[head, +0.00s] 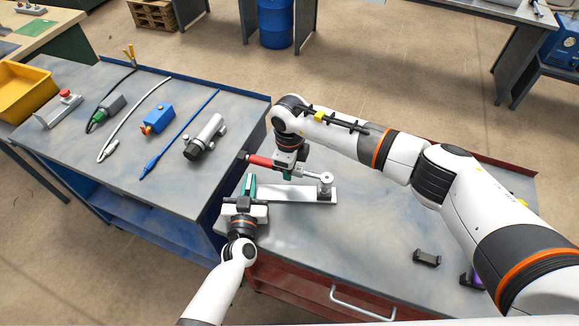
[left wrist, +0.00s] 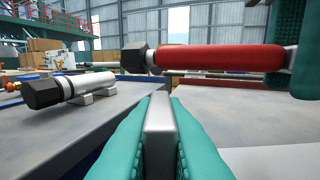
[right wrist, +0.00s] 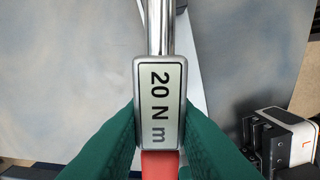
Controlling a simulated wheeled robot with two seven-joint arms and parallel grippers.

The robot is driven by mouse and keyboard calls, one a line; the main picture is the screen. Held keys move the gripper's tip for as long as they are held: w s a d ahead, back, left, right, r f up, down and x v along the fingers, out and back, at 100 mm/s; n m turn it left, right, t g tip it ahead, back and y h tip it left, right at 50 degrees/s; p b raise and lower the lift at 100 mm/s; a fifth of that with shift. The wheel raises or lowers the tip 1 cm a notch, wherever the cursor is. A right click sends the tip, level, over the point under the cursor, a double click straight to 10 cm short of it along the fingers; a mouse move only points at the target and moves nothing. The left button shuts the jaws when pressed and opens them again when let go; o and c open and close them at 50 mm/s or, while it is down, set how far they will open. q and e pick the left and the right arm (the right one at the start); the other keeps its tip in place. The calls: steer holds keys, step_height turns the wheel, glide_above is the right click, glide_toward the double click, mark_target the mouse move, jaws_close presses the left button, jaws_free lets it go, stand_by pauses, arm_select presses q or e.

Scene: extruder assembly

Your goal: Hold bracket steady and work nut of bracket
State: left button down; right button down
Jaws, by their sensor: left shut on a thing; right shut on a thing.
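The silver bracket (head: 298,194) lies on the grey workbench, its flat plate running left to right. My left gripper (head: 248,186) is shut on the bracket's upright left end, and its green fingers pinch the metal edge (left wrist: 158,125) in the left wrist view. My right gripper (head: 288,172) is shut on a torque wrench (head: 262,161) with a red handle, above the bracket. In the right wrist view its fingers clasp the wrench's display block (right wrist: 160,100), marked 20 N m. The wrench head (head: 326,179) sits over the bracket's right end. The nut is hidden there.
A black clip-like part (head: 427,257) lies on the workbench at right. The workbench's front middle is clear.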

steer(key=shift+f, duration=0.95)
steer(key=shift+w+d+m, duration=0.3)
steer(key=shift+w+m, duration=0.3)
steer(key=shift+m, duration=0.15)
steer(key=shift+w+d+m, duration=0.3)
steer(key=shift+w+m, duration=0.3)
steer(key=shift+m, duration=0.15)
steer(key=shift+w+d+f+m, duration=0.1)
steer(key=shift+w+d+m, duration=0.55)
steer(key=shift+m, duration=0.35)
steer(key=shift+s+a+n, duration=0.5)
steer(key=shift+s+n, duration=0.1)
steer(key=shift+n, duration=0.3)
steer(key=shift+s+a+n, duration=0.5)
steer(key=shift+s+n, duration=0.1)
steer(key=shift+n, duration=0.3)
steer(key=shift+r, duration=0.9)
steer(key=shift+r, duration=0.25)
steer(key=shift+r, duration=2.55)
